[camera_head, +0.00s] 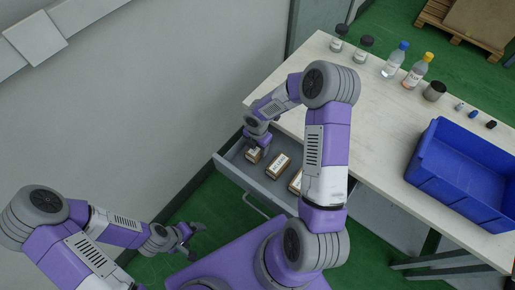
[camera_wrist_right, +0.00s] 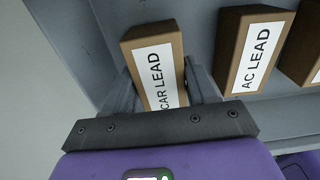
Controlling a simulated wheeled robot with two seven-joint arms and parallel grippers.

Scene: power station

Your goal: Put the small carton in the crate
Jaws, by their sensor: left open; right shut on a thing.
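The small carton (camera_wrist_right: 153,62) is brown with a white label reading "CAR LEAD". It lies in the open drawer (camera_head: 236,174) below the worktop, at the drawer's left end. In the head view the carton (camera_head: 254,155) shows just below my right gripper (camera_head: 257,144). My right gripper (camera_wrist_right: 160,92) is shut on this carton, with one finger on each side of it. The blue crate (camera_head: 427,172) stands on the worktop at the right and looks empty. My left gripper (camera_head: 190,232) is open and empty, low over the floor at the left.
Two more cartons lie in the drawer: the "AC LEAD" carton (camera_wrist_right: 250,50) and another carton (camera_head: 295,181) to its right. Bottles (camera_head: 394,60) and small jars (camera_head: 434,91) line the worktop's back edge. The worktop (camera_head: 390,115) is clear between drawer and crate.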

